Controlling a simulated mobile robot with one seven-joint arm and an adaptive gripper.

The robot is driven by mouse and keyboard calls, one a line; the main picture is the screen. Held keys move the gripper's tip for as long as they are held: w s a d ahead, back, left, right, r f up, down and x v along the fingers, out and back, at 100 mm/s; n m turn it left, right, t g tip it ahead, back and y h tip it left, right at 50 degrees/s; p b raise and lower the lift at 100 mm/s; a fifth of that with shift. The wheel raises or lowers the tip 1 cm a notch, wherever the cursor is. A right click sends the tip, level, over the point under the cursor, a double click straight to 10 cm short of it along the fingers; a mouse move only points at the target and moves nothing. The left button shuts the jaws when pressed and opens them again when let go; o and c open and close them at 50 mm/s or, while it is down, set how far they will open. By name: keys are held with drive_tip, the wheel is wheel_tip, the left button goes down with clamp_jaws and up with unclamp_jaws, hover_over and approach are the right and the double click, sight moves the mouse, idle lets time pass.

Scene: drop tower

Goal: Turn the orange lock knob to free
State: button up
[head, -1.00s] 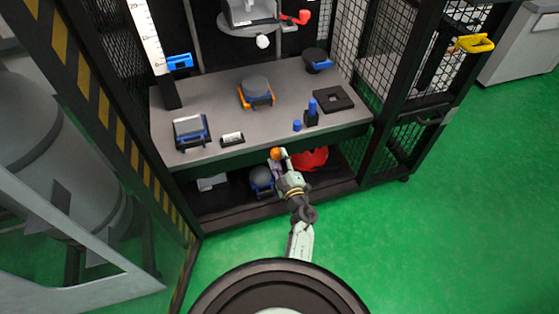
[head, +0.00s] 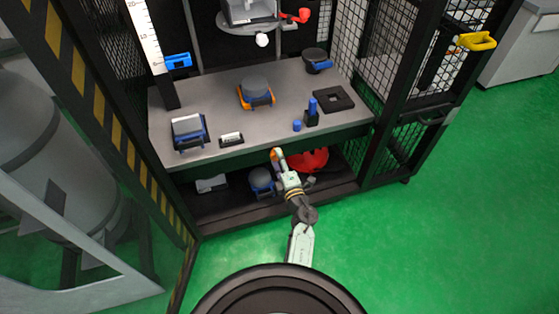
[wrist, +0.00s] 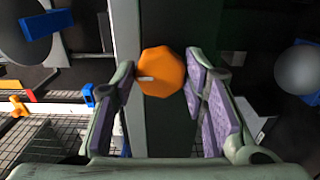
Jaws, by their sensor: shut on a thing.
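The orange lock knob (wrist: 160,72) is a faceted knob with a small pale mark on its face. It sits on the dark front edge of the bench. My gripper (wrist: 160,78) has its purple-padded fingers on either side of the knob, shut on it. In the head view my gripper (head: 279,158) is at the bench's front edge, and the knob (head: 274,155) is partly hidden behind it.
The grey bench top (head: 225,100) carries blue and orange fixtures, a black square plate (head: 333,99) and small blue pieces. Below, a red object (head: 308,160) and a round grey part (head: 261,178) sit on the lower shelf. Mesh walls flank the bench.

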idle(0.4)
drive_tip(key=o, duration=1.2)
drive_tip(key=shift+c, duration=0.2)
drive_tip(key=shift+o, duration=0.5)
wheel_tip(320, 180, up, 10)
drive_tip(key=shift+f, duration=0.25)
drive_tip(key=shift+r, duration=0.45)
drive_tip(key=shift+c, duration=0.5)
drive_tip(key=shift+f, duration=0.2)
